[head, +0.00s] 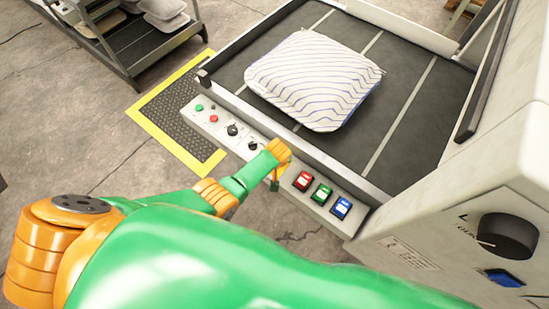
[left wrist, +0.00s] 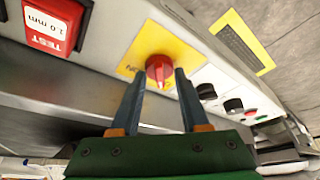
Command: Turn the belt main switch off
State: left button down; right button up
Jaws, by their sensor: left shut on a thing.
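The belt main switch is a red rotary knob (left wrist: 160,70) on a yellow plate (left wrist: 180,48), seen in the left wrist view. Part of the plate's lettering shows, but the knob's setting is hard to read. My left gripper (left wrist: 160,80) has its two fingers on either side of the knob and is shut on it. In the head view my left gripper (head: 277,160) is at the middle of the control panel (head: 217,122), and it hides the knob there. My right gripper is not in view.
Red (head: 303,180), green (head: 321,194) and blue (head: 341,207) buttons sit right of my gripper; black knobs (head: 232,130) sit left. A striped pillow (head: 312,80) lies on the dark belt (head: 408,100). A large black dial (head: 508,236) is at the right.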

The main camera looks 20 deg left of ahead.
pick_arm(q)
jog(key=shift+n, duration=0.5)
jog(key=shift+c, duration=2)
grip_release()
jog(key=p+v, duration=0.3)
jog(key=v, duration=0.4)
jog(key=shift+p, duration=0.4)
jog(key=shift+w+d, duration=0.1)
